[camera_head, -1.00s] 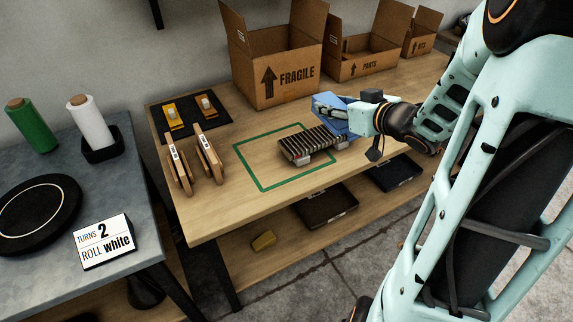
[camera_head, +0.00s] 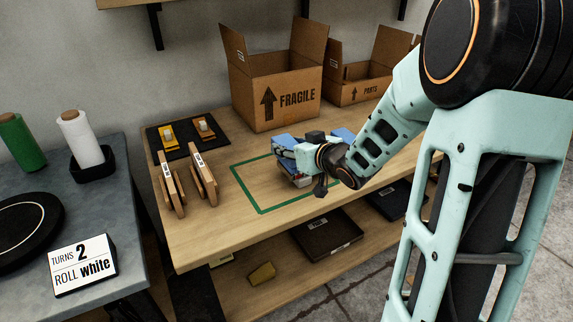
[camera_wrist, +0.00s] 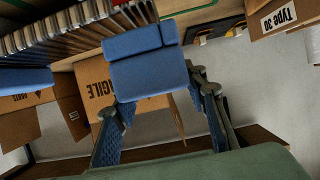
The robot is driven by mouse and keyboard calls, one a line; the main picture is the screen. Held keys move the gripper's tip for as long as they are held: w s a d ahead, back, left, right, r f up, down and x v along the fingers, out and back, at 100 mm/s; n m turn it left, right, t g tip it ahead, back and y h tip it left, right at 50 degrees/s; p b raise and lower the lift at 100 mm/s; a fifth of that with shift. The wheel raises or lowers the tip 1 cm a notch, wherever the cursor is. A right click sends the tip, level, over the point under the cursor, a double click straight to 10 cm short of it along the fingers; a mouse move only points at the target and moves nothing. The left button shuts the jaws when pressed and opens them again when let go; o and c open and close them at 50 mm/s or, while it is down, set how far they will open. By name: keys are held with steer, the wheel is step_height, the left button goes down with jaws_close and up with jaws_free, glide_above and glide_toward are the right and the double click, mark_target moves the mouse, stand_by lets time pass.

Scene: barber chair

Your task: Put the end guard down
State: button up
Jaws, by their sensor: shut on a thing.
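My gripper (camera_wrist: 160,95) is shut on a blue end guard (camera_wrist: 143,66), which sits between its fingers in the wrist view. The finned part (camera_wrist: 75,32) with dark and light slats lies just beyond the guard; I cannot tell whether they touch. Another blue guard (camera_wrist: 22,82) shows at the left of the wrist view, and as a blue patch (camera_head: 343,133) right of my gripper in the head view. In the head view my gripper (camera_head: 287,150) is over the green outline (camera_head: 265,211) on the wooden bench, hiding most of the finned part.
Two wooden clamp-like pieces (camera_head: 204,176) stand left of the outline. A dark mat (camera_head: 188,138) with small yellow and wooden items lies behind them. An open FRAGILE box (camera_head: 285,97) stands behind my gripper. The bench front (camera_head: 215,225) is clear.

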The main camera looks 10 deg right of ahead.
steer(key=shift+w+a+f, duration=0.1)
steer(key=shift+a+f, duration=0.05)
steer(key=shift+f, duration=0.1)
steer(key=shift+w+a+f+b, duration=0.1)
steer(key=shift+f+b, duration=0.35)
steer(key=shift+f, duration=0.45)
steer(key=shift+w+a+f+b, duration=0.1)
steer(key=shift+f+b, duration=0.35)
steer(key=shift+f, duration=0.4)
steer(key=shift+f, duration=0.25)
steer(key=o, duration=0.9)
steer(key=shift+o, duration=0.2)
steer(key=shift+r, duration=0.2)
steer(key=shift+s+r, duration=0.1)
steer(key=shift+r, duration=0.1)
steer(key=p+v, duration=0.3)
steer(key=v, duration=0.8)
steer(key=shift+s+p, duration=0.4)
steer(key=shift+s, duration=0.05)
